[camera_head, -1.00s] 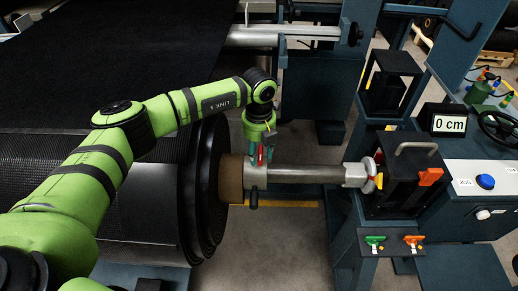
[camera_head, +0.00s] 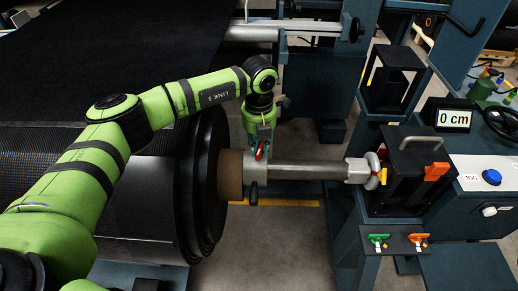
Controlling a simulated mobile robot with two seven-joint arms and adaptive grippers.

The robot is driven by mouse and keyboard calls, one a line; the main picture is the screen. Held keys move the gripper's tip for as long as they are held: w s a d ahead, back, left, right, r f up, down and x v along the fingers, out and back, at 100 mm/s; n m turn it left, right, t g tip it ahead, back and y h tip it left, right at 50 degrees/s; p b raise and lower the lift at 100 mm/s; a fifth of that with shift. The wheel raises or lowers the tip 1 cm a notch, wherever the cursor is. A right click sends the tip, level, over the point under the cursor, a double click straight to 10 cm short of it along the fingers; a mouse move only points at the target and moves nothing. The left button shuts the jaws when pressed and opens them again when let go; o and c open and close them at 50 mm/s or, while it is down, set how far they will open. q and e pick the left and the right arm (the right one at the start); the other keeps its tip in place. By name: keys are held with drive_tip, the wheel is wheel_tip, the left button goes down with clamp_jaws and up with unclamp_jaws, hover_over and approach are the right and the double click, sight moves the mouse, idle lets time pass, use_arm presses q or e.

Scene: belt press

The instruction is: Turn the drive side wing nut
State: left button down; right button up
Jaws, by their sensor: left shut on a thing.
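My left gripper (camera_head: 261,150) points down onto the grey collar (camera_head: 255,170) at the left end of the steel shaft (camera_head: 308,171), beside the brown core of the black belt roll. It is shut on the drive side wing nut at the top of the collar. The fingers mostly hide the nut. Red shows between the fingers. A short black stem (camera_head: 254,195) sticks out below the collar. My right gripper is not in view.
The shaft's right end sits at a black block (camera_head: 411,160) with an orange lever (camera_head: 436,171). A display (camera_head: 452,117) reads 0 cm. The belt roll (camera_head: 205,185) is close on the left. Open floor shows below the shaft.

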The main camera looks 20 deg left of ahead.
use_arm(q)
drive_tip(key=m+b, duration=0.3)
drive_tip(key=shift+w+f+m, duration=0.15)
drive_tip(key=shift+m, duration=0.15)
drive_tip(key=m+b, duration=0.2)
drive_tip(key=m, duration=0.1)
drive_tip(key=shift+m, duration=0.3)
drive_tip(key=m+b, duration=0.2)
drive_tip(key=m, duration=0.1)
drive_tip(key=shift+w+m, duration=0.1)
drive_tip(key=shift+m, duration=0.3)
drive_tip(key=shift+d+r+m+b, duration=0.1)
drive_tip(key=shift+m+b, duration=0.3)
drive_tip(key=shift+m, duration=0.5)
drive_tip(key=shift+d+r+m+b, duration=0.1)
drive_tip(key=shift+m+b, duration=0.25)
drive_tip(key=shift+m, duration=0.55)
drive_tip(key=c, duration=1.1)
unclamp_jaws()
